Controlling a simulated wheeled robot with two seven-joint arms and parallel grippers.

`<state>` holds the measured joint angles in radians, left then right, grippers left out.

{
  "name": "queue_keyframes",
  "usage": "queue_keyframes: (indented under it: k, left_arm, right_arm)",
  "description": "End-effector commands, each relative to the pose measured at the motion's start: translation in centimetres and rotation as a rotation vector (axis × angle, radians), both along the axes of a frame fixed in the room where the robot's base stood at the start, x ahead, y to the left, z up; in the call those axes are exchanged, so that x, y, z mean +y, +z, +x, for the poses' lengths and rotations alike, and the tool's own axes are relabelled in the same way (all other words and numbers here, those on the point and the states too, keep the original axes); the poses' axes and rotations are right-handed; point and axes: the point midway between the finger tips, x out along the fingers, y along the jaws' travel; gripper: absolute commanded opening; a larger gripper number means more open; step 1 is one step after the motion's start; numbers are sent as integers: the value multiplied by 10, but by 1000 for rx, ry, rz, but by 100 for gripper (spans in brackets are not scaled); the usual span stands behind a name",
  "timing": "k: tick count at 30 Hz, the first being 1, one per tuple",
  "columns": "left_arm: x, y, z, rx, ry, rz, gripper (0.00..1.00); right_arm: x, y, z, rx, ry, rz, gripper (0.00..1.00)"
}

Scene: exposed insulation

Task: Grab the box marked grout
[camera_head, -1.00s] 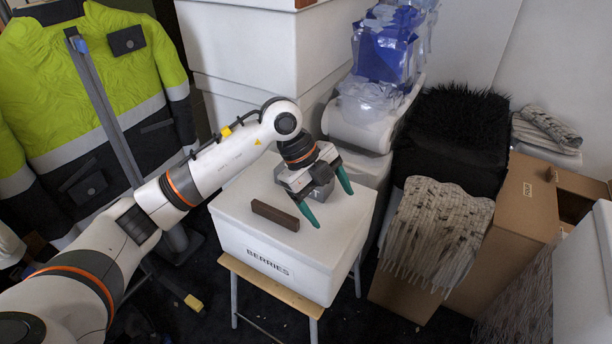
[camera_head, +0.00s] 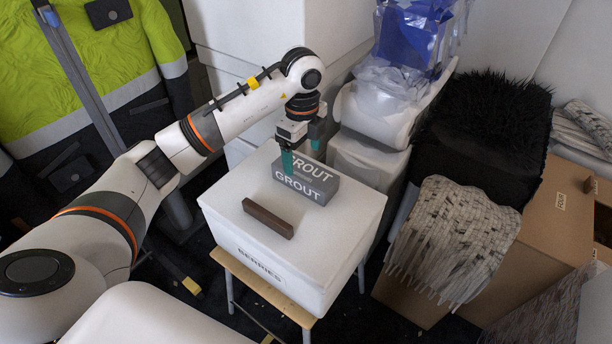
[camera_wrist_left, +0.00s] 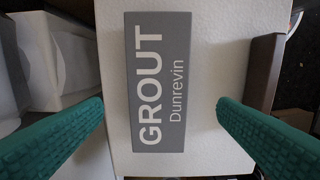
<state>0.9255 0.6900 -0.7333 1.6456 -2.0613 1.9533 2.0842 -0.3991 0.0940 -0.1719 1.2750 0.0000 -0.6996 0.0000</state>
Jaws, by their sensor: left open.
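The grey box marked GROUT (camera_head: 308,190) lies on the white lid of a tub marked BERRIES (camera_head: 225,215). The left wrist view shows its top face (camera_wrist_left: 160,75) with "GROUT Dunrevin" in white letters. My left gripper (camera_head: 302,153) points down over the box, with its green fingers spread. In the left wrist view the box lies between the two open fingers (camera_wrist_left: 160,107), with a gap on each side. I cannot tell how far the fingertips are above the box. My right gripper is not in view.
A dark brown bar (camera_head: 268,219) lies on the same lid, in front of the grout box. Large white boxes (camera_head: 250,40) stand behind. A cardboard box (camera_head: 545,225) and a shaggy black block (camera_head: 485,110) are at the right. A wooden stool (camera_head: 240,272) supports the tub.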

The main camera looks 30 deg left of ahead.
Motion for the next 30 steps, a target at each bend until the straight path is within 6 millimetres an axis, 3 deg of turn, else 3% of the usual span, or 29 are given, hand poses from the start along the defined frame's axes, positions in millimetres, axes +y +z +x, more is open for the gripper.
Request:
queue_keyframes:
  k: [10,18,25,26,30]
  left_arm:
    - [-3,-28,0,0,-3,-2,82]
    - [-5,-66,0,0,-1,-1,82]
    - [-5,-69,0,-2,-2,0,82]
    - [-5,-69,0,-2,-2,0,80]
    - [-5,-68,0,-2,-2,-1,57]
  right_arm:
    - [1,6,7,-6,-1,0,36]
    - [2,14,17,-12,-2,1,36]
    - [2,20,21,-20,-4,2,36]
    - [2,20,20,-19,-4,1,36]
    - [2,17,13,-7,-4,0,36]
